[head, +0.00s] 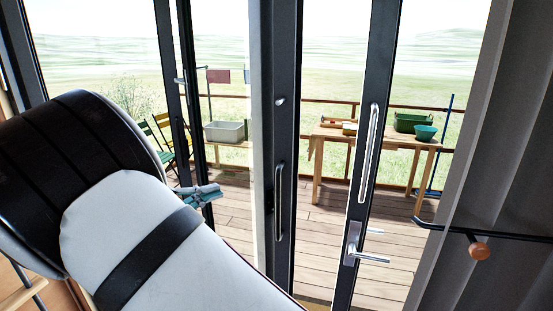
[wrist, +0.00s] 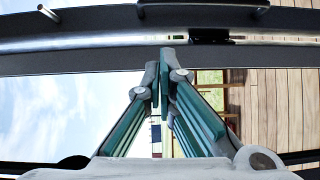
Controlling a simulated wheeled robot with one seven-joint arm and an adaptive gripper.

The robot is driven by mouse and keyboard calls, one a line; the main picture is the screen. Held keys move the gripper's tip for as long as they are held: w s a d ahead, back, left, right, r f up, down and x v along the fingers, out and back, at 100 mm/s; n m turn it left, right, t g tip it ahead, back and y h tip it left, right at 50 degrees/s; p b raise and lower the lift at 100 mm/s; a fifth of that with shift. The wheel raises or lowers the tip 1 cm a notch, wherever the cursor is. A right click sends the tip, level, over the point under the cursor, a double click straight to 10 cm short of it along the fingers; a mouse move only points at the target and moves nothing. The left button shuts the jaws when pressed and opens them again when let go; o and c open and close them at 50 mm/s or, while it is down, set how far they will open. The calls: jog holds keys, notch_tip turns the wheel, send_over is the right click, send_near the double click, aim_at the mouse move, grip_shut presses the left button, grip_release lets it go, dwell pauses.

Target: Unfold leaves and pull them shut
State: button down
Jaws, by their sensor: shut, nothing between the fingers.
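The dark-framed glass door leaves stand partly folded, at angles to each other. The middle stiles (head: 285,120) carry a long pull handle (head: 280,200). The right leaf's stile (head: 382,70) carries another long pull handle (head: 370,150) and a silver lever handle (head: 362,252). A further leaf's dark stile (head: 188,60) stands at left. My gripper (head: 214,190) is in front of the glass beside the left stile, shut and empty. In the wrist view my gripper's tips (wrist: 166,70) are close to a dark frame bar (wrist: 80,60); I cannot tell if they touch.
A black rail with a wooden knob (head: 479,250) juts in at right beside a grey curtain-like panel (head: 475,150). Beyond the glass are a wooden deck (head: 270,235), a table (head: 385,138) with green tubs, folding chairs (head: 160,135) and a grey basin (head: 225,132).

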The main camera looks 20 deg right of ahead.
jog(key=d+r+p, duration=0.1)
jog(key=d+p, duration=0.3)
jog(key=d, duration=0.8)
jog(key=shift+w+d, duration=0.15)
jog(key=shift+w, duration=0.25)
